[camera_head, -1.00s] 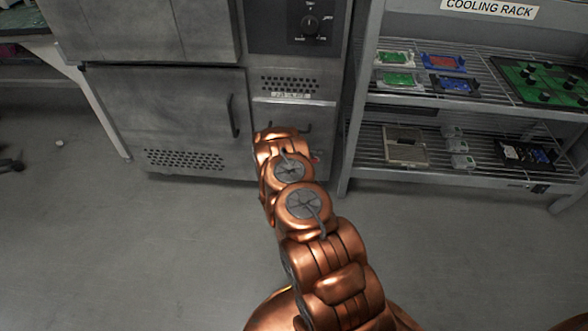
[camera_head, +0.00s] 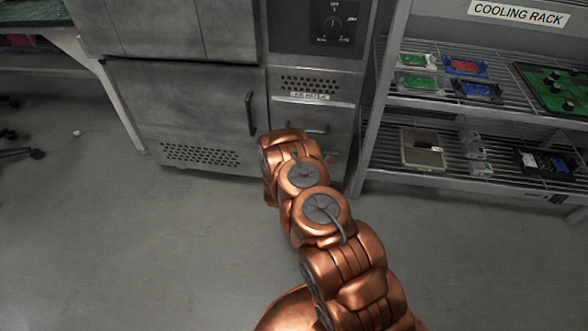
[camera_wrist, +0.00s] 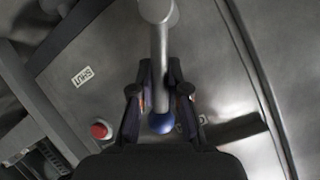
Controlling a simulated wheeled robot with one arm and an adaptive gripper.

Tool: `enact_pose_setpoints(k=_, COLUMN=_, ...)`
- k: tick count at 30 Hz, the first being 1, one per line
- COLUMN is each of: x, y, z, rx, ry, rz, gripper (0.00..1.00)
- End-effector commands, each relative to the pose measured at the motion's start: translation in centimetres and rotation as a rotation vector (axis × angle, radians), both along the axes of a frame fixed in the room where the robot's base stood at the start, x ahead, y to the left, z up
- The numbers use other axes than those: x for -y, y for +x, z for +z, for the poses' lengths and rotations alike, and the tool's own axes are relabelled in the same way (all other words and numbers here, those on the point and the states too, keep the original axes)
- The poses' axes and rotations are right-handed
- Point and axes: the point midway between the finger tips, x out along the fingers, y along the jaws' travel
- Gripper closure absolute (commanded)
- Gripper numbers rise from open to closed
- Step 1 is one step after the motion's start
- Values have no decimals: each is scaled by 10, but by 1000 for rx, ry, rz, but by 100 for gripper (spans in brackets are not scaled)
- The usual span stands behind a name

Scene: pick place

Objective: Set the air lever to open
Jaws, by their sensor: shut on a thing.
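The air lever (camera_wrist: 160,45) is a grey metal rod with a blue ball knob (camera_wrist: 161,123) at its end, in the middle of the wrist view. My gripper (camera_wrist: 160,85) is shut on the lever's rod, one finger on each side, close to the knob. A white "SHUT" label (camera_wrist: 83,76) is on the grey panel left of the lever. In the head view my copper arm covers the gripper and lever, against the lower front of the grey oven (camera_head: 185,110). A small label (camera_head: 310,95) sits under the vent slots; its text is blurred.
A red button (camera_wrist: 101,130) is left of my gripper in the wrist view. A dark bar handle (camera_wrist: 235,132) is on the right. The cooling rack (camera_head: 480,115) with boards and trays stands to the right in the head view. The floor (camera_head: 150,250) at left is clear.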

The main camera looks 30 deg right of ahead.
Motion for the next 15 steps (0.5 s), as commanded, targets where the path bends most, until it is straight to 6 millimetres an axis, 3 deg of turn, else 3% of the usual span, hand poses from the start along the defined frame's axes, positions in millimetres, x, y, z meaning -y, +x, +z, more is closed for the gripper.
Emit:
enact_pose_setpoints(k=2, x=-1, y=-1, z=-1, rx=-4, ry=1, rz=1, gripper=100)
enact_pose_setpoints(k=3, x=-1, y=-1, z=-1, rx=-4, ry=1, rz=1, gripper=84)
enact_pose_setpoints(k=10, x=0, y=-1, z=-1, rx=-3, ry=1, rz=0, gripper=60)
enact_pose_setpoints(k=15, x=1, y=-1, z=0, rx=-2, ry=1, rz=-1, gripper=59)
